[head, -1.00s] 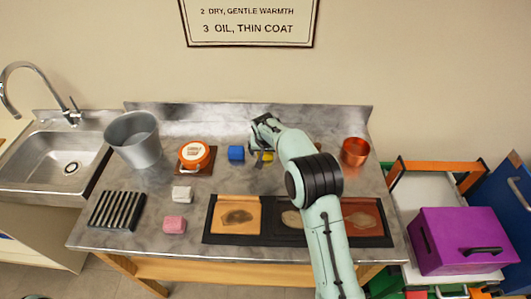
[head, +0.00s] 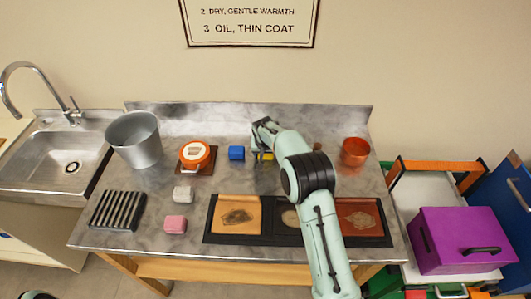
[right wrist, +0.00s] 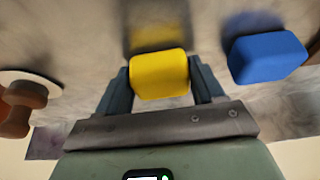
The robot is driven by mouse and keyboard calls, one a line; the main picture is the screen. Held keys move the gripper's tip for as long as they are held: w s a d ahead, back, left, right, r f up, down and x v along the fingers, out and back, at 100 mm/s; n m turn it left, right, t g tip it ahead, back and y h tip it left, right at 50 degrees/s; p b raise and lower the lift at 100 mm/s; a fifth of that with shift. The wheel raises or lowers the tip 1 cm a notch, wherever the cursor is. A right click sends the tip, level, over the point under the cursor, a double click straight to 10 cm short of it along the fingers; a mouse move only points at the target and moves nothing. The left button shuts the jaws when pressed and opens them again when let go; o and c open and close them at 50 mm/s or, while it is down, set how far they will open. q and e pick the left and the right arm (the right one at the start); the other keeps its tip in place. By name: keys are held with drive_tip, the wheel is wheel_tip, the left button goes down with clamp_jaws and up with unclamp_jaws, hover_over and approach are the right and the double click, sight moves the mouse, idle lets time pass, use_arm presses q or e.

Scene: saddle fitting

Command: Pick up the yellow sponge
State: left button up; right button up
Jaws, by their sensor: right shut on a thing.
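The yellow sponge (right wrist: 160,75) sits between the two fingers of my right gripper (right wrist: 162,90) in the right wrist view. The fingers are shut on its two sides. In the head view, only a small part of the sponge (head: 267,156) shows beside my right gripper (head: 262,147), at the back middle of the metal counter; the wrist covers the rest. A yellow reflection shows on the counter by the sponge. I cannot tell whether the sponge touches the counter. My left gripper is not in view.
A blue block (head: 236,153) stands just left of the sponge. White (head: 183,194) and pink (head: 175,224) blocks and a dark tray (head: 283,239) lie in front.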

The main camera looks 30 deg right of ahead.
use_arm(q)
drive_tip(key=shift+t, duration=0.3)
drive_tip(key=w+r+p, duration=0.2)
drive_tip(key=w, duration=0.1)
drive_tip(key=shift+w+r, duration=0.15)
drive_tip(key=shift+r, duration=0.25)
use_arm(e)
wheel_tip(320, 180, up, 20)
drive_tip(key=shift+f, duration=0.1)
drive_tip(key=shift+o, duration=0.9)
drive_tip(key=shift+c, duration=0.5)
